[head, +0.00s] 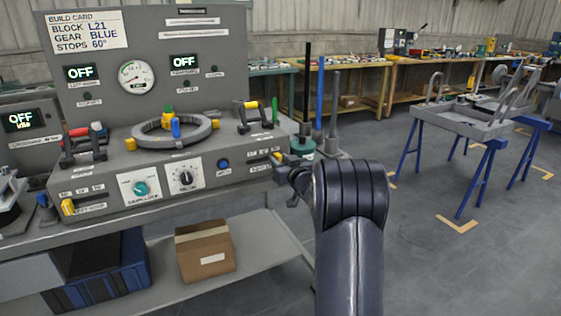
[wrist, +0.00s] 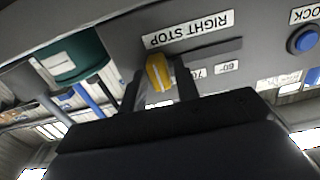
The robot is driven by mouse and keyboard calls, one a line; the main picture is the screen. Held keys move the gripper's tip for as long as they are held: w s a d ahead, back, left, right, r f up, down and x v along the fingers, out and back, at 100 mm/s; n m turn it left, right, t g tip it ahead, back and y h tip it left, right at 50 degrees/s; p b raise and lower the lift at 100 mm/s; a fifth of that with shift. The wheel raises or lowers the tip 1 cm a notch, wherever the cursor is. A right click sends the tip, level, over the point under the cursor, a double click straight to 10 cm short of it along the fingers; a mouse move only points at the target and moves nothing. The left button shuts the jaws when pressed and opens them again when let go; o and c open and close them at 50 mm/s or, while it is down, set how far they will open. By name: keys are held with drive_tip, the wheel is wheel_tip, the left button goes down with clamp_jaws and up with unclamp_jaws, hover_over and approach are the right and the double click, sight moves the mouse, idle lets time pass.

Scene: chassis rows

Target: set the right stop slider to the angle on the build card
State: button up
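The build card (head: 86,31) reads block L21, gear BLUE, stops 60°. The yellow right stop slider knob (wrist: 158,73) sits under an upside-down RIGHT STOP label in the wrist view; in the head view it shows at the bench panel's right end (head: 276,158). In the wrist view the knob lies left of the 70 mark (wrist: 198,72), and the 60 mark (wrist: 227,67) is farther right. Any mark at the knob is hidden. My gripper (wrist: 159,88) has its two dark fingers on either side of the knob, with gaps visible. In the head view my gripper (head: 287,174) is at the panel, partly hidden by my arm.
A blue LOCK button (wrist: 302,40) is right of the slider scale in the wrist view. The bench panel also holds a teal dial (head: 140,188), a black dial (head: 186,178) and a yellow left slider (head: 68,207). Colored posts (head: 320,95) stand beyond the bench's right end.

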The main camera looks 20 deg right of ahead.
clamp_jaws()
drive_tip(key=a+b, duration=0.3)
drive_tip(key=a, duration=0.5)
drive_tip(key=shift+s+a, duration=0.15)
drive_tip(key=shift+o, duration=1.2)
unclamp_jaws()
drive_tip(key=shift+a, duration=0.15)
drive_tip(key=shift+s, duration=0.1)
approach(250, 161)
drive_tip(key=s, duration=0.4)
drive_tip(key=shift+s+p, duration=0.3)
drive_tip(key=shift+p, duration=0.05)
